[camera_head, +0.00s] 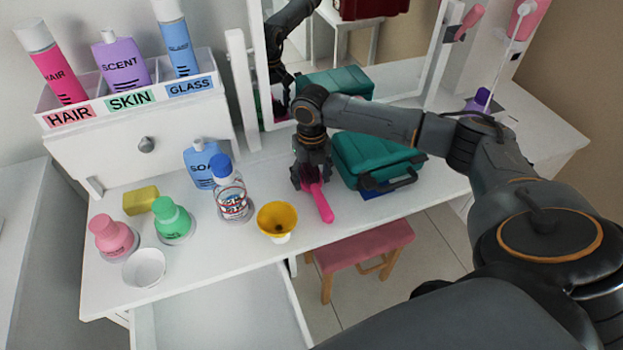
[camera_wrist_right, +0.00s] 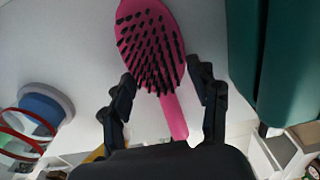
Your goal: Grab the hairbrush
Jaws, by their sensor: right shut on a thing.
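The pink hairbrush (camera_head: 322,204) lies on the white table in front of the mirror. Its handle points toward the table's front edge in the head view. My right gripper (camera_head: 311,182) reaches down over it from above and covers its bristle end. In the right wrist view, the hairbrush (camera_wrist_right: 150,45) shows black bristles, and its handle runs back between the fingers of my right gripper (camera_wrist_right: 165,78). The gripper is shut on the hairbrush. My left gripper is not in view.
A teal case (camera_head: 372,158) stands close to the right of the gripper. A yellow cup (camera_head: 277,217) and a clear bottle with blue cap (camera_head: 231,192) stand to the left. The mirror (camera_head: 345,45) is behind. A pink stool (camera_head: 362,245) is below the front edge.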

